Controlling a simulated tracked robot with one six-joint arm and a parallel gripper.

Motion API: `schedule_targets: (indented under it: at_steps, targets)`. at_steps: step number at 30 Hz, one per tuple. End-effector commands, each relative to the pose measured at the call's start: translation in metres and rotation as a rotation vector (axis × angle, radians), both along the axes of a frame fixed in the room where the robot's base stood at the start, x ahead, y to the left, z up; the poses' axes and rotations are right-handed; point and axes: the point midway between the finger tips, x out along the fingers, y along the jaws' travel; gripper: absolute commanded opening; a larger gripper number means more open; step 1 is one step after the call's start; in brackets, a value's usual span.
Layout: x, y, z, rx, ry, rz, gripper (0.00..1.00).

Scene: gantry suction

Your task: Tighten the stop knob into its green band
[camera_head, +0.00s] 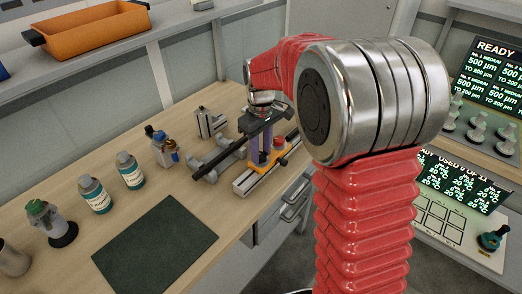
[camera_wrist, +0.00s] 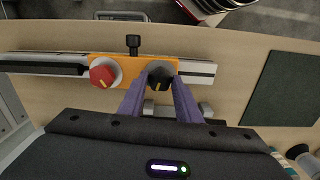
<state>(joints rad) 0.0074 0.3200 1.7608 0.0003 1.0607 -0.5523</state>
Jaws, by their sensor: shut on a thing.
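An orange carriage (camera_wrist: 131,66) sits on a metal rail (camera_wrist: 197,69) and bears two round knobs. The red knob (camera_wrist: 103,73) has a yellow pointer and stands free at the left in the wrist view; it also shows in the head view (camera_head: 281,142). The black knob (camera_wrist: 159,76), also with a yellow pointer, is between the purple fingers of my gripper (camera_wrist: 160,86). My gripper is shut on it; in the head view my gripper (camera_head: 261,160) reaches down to the carriage. No label tells which is the stop knob. I see no green band.
A small black screw (camera_wrist: 133,42) sticks out of the carriage's edge. On the bench, a dark green mat (camera_head: 155,248), bottles (camera_head: 130,171) and a metal block (camera_head: 210,123) stand to the left. A shelf with an orange tray (camera_head: 95,27) runs above.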

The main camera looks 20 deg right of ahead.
Motion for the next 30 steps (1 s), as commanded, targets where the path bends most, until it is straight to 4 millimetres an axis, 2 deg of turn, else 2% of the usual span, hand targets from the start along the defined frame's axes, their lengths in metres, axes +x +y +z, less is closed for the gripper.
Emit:
schedule_targets:
  at_steps: [6,14,30]
  targets:
    - [0.0000,0.0000,0.0002,0.000,0.000,0.000,0.08]
    - [0.0000,0.0000,0.0001,0.000,0.000,-0.056,0.08]
    - [0.0000,0.0002,-0.0004,-0.001,0.000,-0.409,0.08]
